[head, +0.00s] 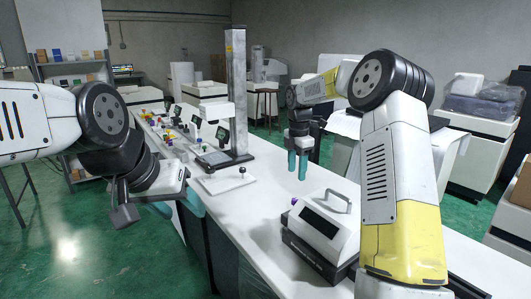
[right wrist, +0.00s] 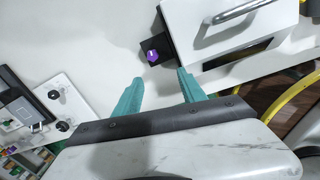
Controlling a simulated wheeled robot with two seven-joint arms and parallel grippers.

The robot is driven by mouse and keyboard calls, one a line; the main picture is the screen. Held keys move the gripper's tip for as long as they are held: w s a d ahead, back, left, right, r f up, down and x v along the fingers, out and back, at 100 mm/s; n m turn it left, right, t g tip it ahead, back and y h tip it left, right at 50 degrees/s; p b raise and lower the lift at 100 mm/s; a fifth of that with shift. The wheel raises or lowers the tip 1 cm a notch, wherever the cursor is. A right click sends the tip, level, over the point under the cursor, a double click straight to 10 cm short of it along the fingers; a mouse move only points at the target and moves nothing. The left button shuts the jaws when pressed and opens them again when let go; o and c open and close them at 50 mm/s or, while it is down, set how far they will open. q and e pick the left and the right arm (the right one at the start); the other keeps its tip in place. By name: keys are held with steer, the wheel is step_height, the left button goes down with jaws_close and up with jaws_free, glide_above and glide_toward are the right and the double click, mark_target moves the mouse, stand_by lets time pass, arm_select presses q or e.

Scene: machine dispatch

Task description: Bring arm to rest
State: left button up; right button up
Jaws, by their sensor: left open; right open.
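My left gripper (head: 179,209) hangs at the left, off the table's edge, with teal fingers pointing down and right; it is open and seems empty. My right gripper (head: 297,166) is above the white table, fingers pointing down, open with nothing between the fingers. In the right wrist view its teal fingers (right wrist: 160,92) are apart. A white machine with a handle (head: 324,227) stands on the table in front of my right arm. A small purple-topped part (right wrist: 152,55) sits on a black block beside that machine, seen beyond the right fingertips.
The white table (head: 262,212) has free room left of the machine. A tall column stand (head: 236,90) and a white plate with a black knob (head: 225,180) stand further back. Several small coloured items (head: 170,133) lie at the far end. Grey cabinets line the right.

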steer(key=s+r+m+t, duration=0.1)
steer(key=s+r+m, duration=0.45)
steer(key=s, duration=0.35)
steer(key=s+r+m+t, duration=0.2)
steer(key=s+r+m, duration=0.3)
steer(key=s+r, duration=0.3)
steer(key=s+f+m+t+y, duration=0.1)
steer(key=s+f+m, duration=0.1)
steer(key=s+m, duration=0.3)
steer(key=s+f+m+t+y, duration=0.1)
steer(key=s+m, duration=0.5)
steer(key=s, duration=0.7)
steer(key=shift+s+d+f, duration=0.3)
steer(key=shift+f, duration=0.1)
steer(key=shift+d+m, duration=0.1)
steer(key=shift+m, duration=0.15)
